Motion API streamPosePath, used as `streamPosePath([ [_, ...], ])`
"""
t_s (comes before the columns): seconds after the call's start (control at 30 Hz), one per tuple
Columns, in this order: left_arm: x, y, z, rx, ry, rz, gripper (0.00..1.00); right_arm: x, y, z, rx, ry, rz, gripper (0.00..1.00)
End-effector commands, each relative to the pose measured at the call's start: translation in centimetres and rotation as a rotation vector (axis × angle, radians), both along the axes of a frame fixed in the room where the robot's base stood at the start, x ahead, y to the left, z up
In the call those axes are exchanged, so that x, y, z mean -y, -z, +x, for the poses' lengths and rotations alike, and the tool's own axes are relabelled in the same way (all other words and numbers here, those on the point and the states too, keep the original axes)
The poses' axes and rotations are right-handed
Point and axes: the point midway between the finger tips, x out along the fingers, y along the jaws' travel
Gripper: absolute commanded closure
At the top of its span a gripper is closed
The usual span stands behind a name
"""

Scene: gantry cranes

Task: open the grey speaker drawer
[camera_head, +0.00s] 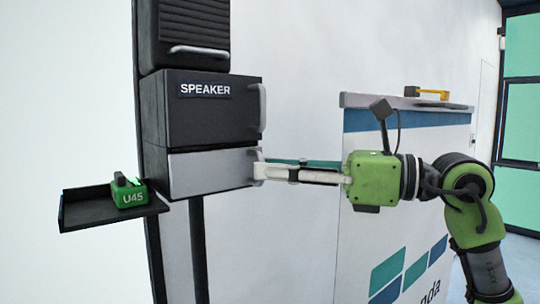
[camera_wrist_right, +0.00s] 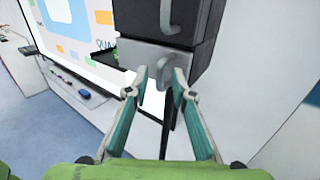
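The grey drawer (camera_head: 210,172) sits directly under the black box labelled SPEAKER (camera_head: 208,115) and looks shut. In the wrist view the fingers (camera_wrist_right: 161,74) are apart. Whether they touch the handle is unclear. My left gripper is not in view.
A black shelf (camera_head: 85,212) with a green U45 block (camera_head: 130,193) juts out left, below the drawer. Another black box with a handle (camera_head: 198,50) is above. A white counter (camera_head: 405,103) stands behind my right arm, with a yellow-and-black object (camera_head: 430,92) on top.

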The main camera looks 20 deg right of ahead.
Motion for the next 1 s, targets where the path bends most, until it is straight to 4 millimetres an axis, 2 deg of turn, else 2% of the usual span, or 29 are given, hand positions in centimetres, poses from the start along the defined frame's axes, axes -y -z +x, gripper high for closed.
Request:
streamPosePath([
  [0.13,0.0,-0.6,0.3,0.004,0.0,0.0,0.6,-0.9,-0.1,0.6,0.001,-0.002,0.001,0.77],
  [0.43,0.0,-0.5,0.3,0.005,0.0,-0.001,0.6,-1.1,0.1,0.7,0.001,0.0,0.001,0.77],
  [0.47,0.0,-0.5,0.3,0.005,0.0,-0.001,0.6,-1.0,0.1,0.7,0.0,0.0,0.0,0.82],
  [0.53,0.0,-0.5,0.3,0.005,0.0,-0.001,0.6,-1.0,0.1,0.7,0.0,0.0,0.0,1.0],
  [0.77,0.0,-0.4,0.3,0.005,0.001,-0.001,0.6,-1.0,0.1,0.6,0.001,0.001,-0.001,1.0],
  [0.87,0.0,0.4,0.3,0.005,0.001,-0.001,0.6,-0.5,0.3,-0.5,0.004,0.003,-0.002,1.0],
  [1.0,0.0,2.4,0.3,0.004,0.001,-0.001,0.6,0.8,0.7,-3.8,0.007,0.007,-0.004,1.0],
])
